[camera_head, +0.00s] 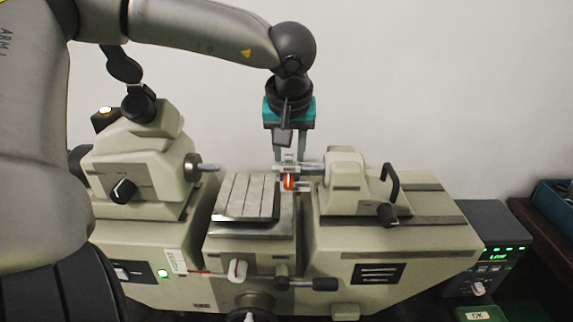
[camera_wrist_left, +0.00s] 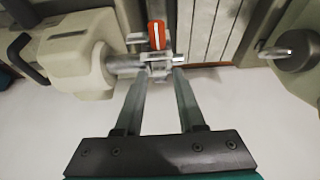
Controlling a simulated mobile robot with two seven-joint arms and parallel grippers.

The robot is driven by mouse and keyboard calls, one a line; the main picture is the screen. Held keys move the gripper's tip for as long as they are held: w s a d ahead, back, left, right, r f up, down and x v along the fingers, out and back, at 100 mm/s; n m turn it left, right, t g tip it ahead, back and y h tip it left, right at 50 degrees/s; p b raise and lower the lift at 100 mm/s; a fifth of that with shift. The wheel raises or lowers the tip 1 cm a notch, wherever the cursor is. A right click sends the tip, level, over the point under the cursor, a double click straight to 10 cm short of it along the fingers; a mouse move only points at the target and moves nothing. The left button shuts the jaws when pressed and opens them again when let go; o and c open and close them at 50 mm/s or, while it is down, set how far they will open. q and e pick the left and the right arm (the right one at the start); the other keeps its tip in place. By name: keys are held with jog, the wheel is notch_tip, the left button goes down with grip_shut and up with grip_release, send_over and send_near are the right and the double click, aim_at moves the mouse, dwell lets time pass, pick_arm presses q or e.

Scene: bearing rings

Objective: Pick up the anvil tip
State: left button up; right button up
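My left gripper (camera_head: 291,153) points straight down over the gap between the slotted table and the right-hand head of the machine. In the left wrist view its two fingers (camera_wrist_left: 160,73) stand apart, on either side of small bright metal parts at the end of the right-hand spindle (camera_wrist_left: 125,65). One of these small parts seems to be the anvil tip, but the fingers and clutter partly hide it, and I cannot tell whether the fingers touch it. A red-orange lever (camera_wrist_left: 156,35) sits beside these parts. My right gripper is not in view.
The slotted metal table (camera_head: 248,195) lies just left of the gripper. The left head (camera_head: 140,165) has a spindle (camera_head: 205,167) pointing right. The right head (camera_head: 345,172) has a black handle (camera_head: 391,180). A control box (camera_head: 490,240) stands at the right.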

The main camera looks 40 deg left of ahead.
pick_arm(q)
grip_shut()
jog(key=shift+r, duration=0.1)
dwell(0.4)
